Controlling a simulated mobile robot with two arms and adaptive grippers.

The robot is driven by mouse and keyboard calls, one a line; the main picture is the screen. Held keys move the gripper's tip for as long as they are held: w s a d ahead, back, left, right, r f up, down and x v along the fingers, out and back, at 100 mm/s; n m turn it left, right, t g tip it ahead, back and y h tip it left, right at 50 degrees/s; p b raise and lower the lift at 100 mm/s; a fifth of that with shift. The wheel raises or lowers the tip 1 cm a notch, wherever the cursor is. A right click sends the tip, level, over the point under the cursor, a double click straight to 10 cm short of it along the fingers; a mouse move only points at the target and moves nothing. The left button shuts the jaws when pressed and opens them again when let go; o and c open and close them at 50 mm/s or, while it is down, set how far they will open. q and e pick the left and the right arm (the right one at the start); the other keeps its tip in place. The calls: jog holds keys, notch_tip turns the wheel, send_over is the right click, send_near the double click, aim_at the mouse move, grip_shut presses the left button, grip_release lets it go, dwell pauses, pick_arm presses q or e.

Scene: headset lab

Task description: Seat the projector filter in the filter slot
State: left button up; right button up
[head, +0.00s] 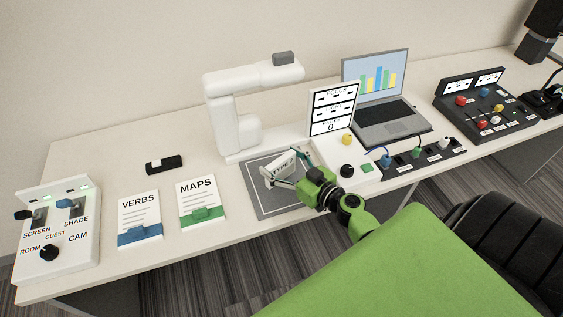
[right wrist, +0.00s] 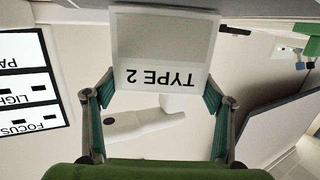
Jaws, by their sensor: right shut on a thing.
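The filter (head: 278,169), a pale panel marked TYPE, is held at an angle above the grey mat (head: 262,203). My right gripper (head: 292,172) is shut on it. In the right wrist view the panel (right wrist: 163,40) reads TYPE 2 upside down, has a grey face in a white frame, and sits between the two fingers (right wrist: 155,92). I cannot make out the filter slot for certain in either view. My left gripper is not in view.
A white document camera (head: 232,105) stands behind the mat. A control box with a screen (head: 334,110) and a laptop (head: 385,110) stand to the right. VERBS (head: 139,212) and MAPS (head: 200,197) cards and a switch panel (head: 62,240) lie left.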

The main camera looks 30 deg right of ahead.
jog(key=shift+f+b, duration=0.2)
jog(key=shift+b, duration=0.1)
jog(key=o, duration=1.1)
jog(key=shift+r, duration=0.1)
